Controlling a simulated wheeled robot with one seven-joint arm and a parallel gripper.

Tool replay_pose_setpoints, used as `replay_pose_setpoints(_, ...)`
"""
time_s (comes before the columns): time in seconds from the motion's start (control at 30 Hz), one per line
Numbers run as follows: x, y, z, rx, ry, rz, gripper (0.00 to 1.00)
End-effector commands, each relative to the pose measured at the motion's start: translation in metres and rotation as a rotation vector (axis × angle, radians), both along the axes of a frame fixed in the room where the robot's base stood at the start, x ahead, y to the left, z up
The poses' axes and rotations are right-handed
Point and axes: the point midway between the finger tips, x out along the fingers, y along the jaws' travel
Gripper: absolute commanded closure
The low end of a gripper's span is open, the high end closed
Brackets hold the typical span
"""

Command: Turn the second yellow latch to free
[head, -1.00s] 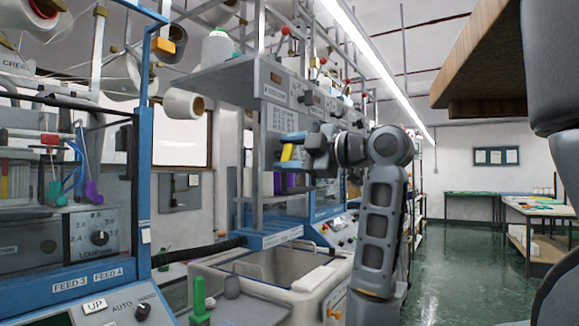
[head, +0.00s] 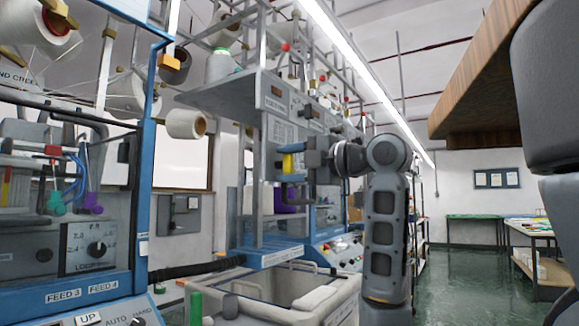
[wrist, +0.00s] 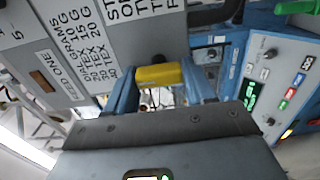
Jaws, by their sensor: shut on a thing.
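A yellow latch (head: 289,163) shows at the end of my gripper in the head view, beside the grey frame of the knitting machine. It also shows in the wrist view as a short yellow bar (wrist: 158,75), lying nearly level across the picture. My gripper (wrist: 162,88) has its two blue fingers on either side of it and is shut on it. In the head view, my gripper reaches in from the right with one finger above the latch and one below. Where the latch joins the machine is hidden.
A blue control panel with coloured buttons (wrist: 270,85) is on the right. A grey bin (head: 245,307) stands below my arm.

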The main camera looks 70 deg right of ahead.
Motion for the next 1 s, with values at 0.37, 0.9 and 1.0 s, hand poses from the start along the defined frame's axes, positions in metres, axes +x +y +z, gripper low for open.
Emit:
replay_pose_setpoints(0.37, 0.000, 0.001, -0.001, 0.000, 0.003, 0.003, 0.30)
replay_pose_setpoints(0.9, 0.000, 0.001, 0.024, -0.004, 0.001, 0.001, 0.26)
replay_pose_setpoints(1.0, 0.000, 0.001, 0.044, -0.007, -0.002, 0.001, 0.24)
